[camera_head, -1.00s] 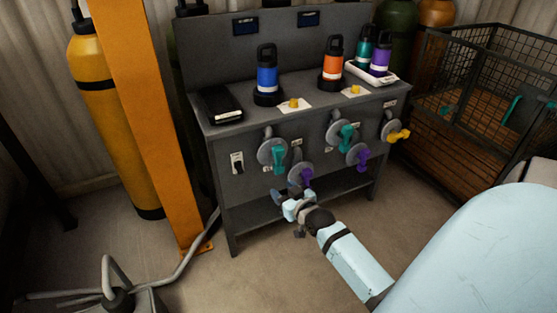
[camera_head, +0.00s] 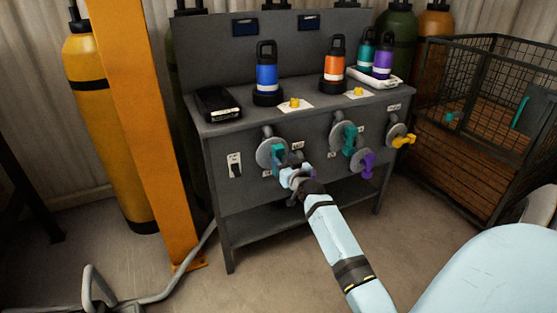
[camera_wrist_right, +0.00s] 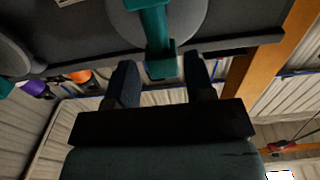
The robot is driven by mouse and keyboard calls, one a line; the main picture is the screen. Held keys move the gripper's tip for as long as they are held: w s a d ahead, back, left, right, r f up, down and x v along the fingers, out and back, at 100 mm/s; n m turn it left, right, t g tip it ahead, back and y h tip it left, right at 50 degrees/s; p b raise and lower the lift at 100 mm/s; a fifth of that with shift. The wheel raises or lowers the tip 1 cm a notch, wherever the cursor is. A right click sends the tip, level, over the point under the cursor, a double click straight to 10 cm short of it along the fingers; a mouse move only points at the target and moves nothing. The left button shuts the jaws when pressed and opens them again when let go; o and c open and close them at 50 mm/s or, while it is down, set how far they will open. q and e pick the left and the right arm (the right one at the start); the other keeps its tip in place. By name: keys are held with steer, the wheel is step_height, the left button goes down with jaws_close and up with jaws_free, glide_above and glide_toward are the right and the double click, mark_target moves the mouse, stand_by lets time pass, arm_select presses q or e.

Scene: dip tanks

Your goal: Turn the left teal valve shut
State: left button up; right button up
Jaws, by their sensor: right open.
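The left teal valve (camera_head: 278,156) has a teal lever handle on a round grey disc, on the front of the grey bench. My right gripper (camera_head: 286,167) is open at this valve and partly covers its lower end. In the right wrist view the teal handle (camera_wrist_right: 153,28) reaches down from the disc, its end between the two spread fingers (camera_wrist_right: 160,65). Gaps show on both sides, so the fingers do not appear to grip it. A second teal valve (camera_head: 349,137) is to the right. My left gripper is not in view.
A purple valve (camera_head: 366,166) and a yellow valve (camera_head: 404,141) are to the right on the same front. Bottles, including a blue one (camera_head: 267,74), stand on the bench top. An orange post (camera_head: 150,130) is left, a wire cage (camera_head: 470,120) right.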

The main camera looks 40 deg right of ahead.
mark_target(280, 156)
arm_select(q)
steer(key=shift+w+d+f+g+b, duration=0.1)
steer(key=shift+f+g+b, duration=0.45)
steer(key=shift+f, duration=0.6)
arm_select(e)
steer(key=shift+x, duration=2.3)
